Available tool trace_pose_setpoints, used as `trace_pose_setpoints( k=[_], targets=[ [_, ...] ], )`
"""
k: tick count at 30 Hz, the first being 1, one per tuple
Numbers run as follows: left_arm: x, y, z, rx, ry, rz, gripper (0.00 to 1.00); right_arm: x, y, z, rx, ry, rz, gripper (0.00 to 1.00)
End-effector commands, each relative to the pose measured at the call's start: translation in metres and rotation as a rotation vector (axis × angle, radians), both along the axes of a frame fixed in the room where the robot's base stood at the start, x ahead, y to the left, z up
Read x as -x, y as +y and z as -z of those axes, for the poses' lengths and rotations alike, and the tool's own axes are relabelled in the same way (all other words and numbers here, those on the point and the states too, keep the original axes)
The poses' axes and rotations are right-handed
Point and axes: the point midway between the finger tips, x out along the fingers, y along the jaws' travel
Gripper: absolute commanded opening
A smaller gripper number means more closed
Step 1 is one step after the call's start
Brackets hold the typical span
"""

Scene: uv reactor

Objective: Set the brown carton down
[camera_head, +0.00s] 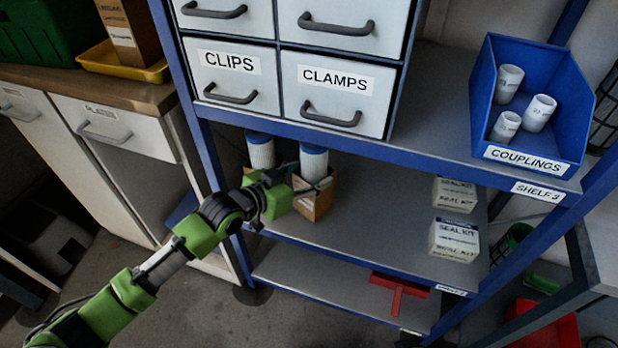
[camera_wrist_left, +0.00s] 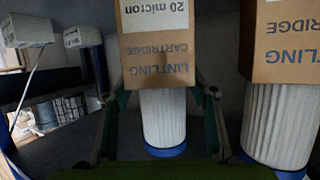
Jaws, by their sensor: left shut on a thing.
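The brown carton (camera_head: 315,205) has an open top with a white, blue-capped filter cartridge (camera_head: 314,163) standing up out of it. It is at the left end of the middle shelf (camera_head: 370,220); whether its base touches the shelf I cannot tell. My left gripper (camera_head: 296,184) is shut on it from the left. In the left wrist view, which is upside down, the carton (camera_wrist_left: 157,45) and its cartridge (camera_wrist_left: 163,118) show between the two fingers (camera_wrist_left: 160,100). My right gripper is not in view.
A second, similar carton (camera_wrist_left: 280,40) with a cartridge (camera_head: 260,151) stands close beside it, left in the head view. Two seal kit boxes (camera_head: 455,240) sit at the shelf's right end. The shelf's middle is clear. Labelled drawers (camera_head: 340,88) and a blue couplings bin (camera_head: 562,152) are above.

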Motion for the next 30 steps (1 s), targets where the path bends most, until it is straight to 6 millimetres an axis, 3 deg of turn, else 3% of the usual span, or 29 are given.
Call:
trace_pose_setpoints(
  k=[12, 13, 15, 28, 30],
  targets=[
    [0.000, 0.000, 0.007, 0.003, -0.004, 0.000, 0.21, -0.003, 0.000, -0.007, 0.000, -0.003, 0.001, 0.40],
    [0.000, 0.000, 0.009, 0.001, -0.002, 0.000, 0.55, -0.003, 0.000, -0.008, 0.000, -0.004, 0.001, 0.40],
    [0.000, 0.000, 0.008, 0.001, -0.002, 0.000, 0.69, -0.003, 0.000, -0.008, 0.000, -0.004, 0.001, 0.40],
    [0.003, 0.004, 0.005, 0.000, -0.001, -0.001, 0.69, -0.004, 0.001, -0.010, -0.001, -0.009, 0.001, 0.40],
    [0.010, 0.010, 0.002, -0.001, -0.002, -0.002, 0.69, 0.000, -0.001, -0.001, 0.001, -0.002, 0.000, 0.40]
  ],
)
